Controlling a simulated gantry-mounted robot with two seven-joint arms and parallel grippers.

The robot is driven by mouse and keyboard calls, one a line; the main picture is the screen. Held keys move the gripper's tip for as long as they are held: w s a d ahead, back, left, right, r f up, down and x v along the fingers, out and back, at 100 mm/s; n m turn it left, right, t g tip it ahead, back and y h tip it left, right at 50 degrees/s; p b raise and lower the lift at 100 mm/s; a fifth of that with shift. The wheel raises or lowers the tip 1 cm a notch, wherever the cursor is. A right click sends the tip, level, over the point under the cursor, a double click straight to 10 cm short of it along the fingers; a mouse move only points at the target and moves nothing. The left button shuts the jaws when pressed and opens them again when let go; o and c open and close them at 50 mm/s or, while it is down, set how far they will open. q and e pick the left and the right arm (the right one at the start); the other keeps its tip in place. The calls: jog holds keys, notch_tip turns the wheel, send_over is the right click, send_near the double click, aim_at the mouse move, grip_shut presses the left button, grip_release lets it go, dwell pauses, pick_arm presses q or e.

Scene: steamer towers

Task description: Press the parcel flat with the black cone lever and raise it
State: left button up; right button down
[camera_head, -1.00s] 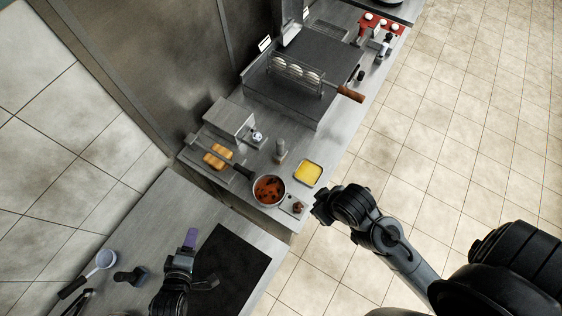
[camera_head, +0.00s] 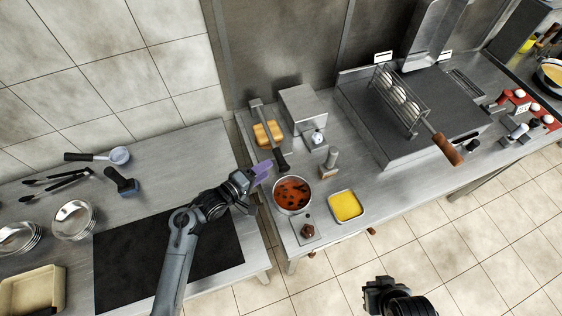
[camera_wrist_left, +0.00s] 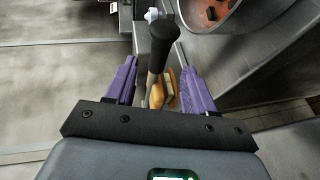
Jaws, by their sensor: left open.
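The black cone lever (camera_head: 282,160) is the dark grip at the end of a metal bar that crosses above the parcel. The golden-brown parcel (camera_head: 267,134) lies on the press under the bar, which partly hides it. My left gripper (camera_head: 262,171) has purple fingers and is just left of the cone. In the left wrist view my left gripper (camera_wrist_left: 160,75) is open, with the black cone lever (camera_wrist_left: 163,42) in line with the gap between its fingers. The parcel (camera_wrist_left: 172,88) shows behind it there. My right gripper (camera_head: 383,288) is low in the head view, its fingers unclear.
A pot of red soup (camera_head: 292,194) stands close by the cone, with a yellow tray (camera_head: 346,206) to its right. A steel box (camera_head: 304,112) stands behind. A griddle (camera_head: 410,110) is farther right.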

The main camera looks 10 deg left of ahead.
aim_at(280, 160)
pick_arm(q)
jog(key=b+x, duration=0.1)
jog(key=x, duration=0.5)
jog(key=shift+w+d+f, duration=0.1)
jog(key=shift+w, duration=0.1)
jog(key=shift+w+d+f, duration=0.15)
jog(key=shift+w+d, duration=0.25)
jog(key=shift+w, duration=0.15)
grip_shut()
